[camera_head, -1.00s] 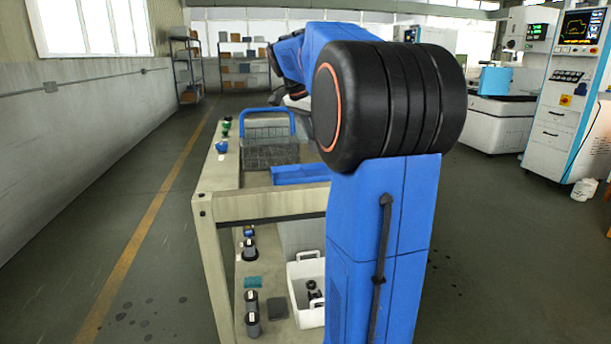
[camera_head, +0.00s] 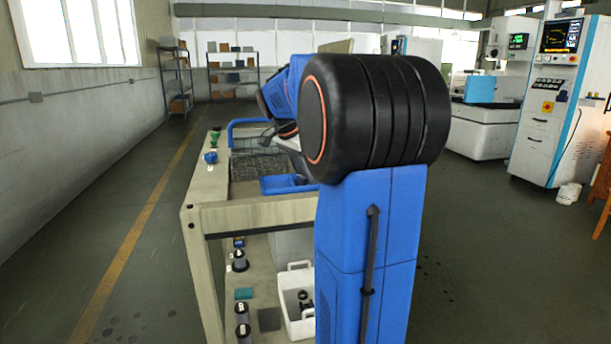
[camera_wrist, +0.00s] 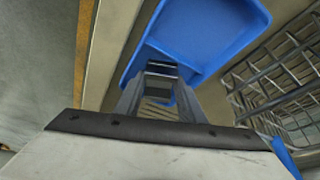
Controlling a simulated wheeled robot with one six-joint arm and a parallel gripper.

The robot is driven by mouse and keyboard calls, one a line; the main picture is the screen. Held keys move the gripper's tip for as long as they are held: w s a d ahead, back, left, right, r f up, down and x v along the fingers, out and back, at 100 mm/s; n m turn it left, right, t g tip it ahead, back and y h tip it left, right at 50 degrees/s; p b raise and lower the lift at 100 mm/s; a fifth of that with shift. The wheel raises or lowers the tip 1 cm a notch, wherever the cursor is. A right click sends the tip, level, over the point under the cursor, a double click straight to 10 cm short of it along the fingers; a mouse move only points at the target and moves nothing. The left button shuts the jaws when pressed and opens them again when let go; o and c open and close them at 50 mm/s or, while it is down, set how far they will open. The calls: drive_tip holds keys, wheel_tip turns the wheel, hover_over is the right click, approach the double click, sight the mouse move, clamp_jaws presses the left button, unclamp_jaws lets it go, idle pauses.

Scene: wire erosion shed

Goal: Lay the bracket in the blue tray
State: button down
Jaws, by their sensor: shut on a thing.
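The blue tray (camera_wrist: 205,30) fills the upper middle of the wrist view, on the cart top. It also shows in the head view (camera_head: 283,186), partly hidden by my arm. My gripper (camera_wrist: 160,88) is shut on a small grey, dark-ended piece, which looks like the bracket (camera_wrist: 160,70). In the wrist view, the bracket overlaps the near part of the tray; I cannot tell its height above the tray floor or whether it touches. In the head view, my arm hides the bracket.
A wire basket (camera_wrist: 285,70) stands right beside the tray in the wrist view. Small knobbed items, one blue (camera_head: 210,157), stand on the cart's left edge. The lower shelf holds a white bin (camera_head: 297,325) and several dark cylinders. Open floor lies left of the cart.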

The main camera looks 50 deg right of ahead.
drive_tip(key=shift+f, duration=0.1)
drive_tip(key=c, duration=1.4)
unclamp_jaws()
drive_tip(key=shift+c, duration=0.2)
drive_tip(key=s+v, duration=0.1)
drive_tip(key=v, duration=1.1)
drive_tip(key=s+a+f+n+t, duration=0.25)
drive_tip(key=a+f+n, duration=0.2)
drive_tip(key=a, duration=0.55)
drive_tip(key=s+a+f+n+t+y, duration=0.3)
drive_tip(key=s+a+f+n+y, duration=0.1)
drive_tip(key=s+a+f+n, duration=1.1)
drive_tip(key=s+a+f, duration=0.3)
drive_tip(key=a+f, duration=0.2)
drive_tip(key=f, duration=0.1)
drive_tip(key=shift+s+a, duration=0.2)
drive_tip(key=shift+s, duration=0.1)
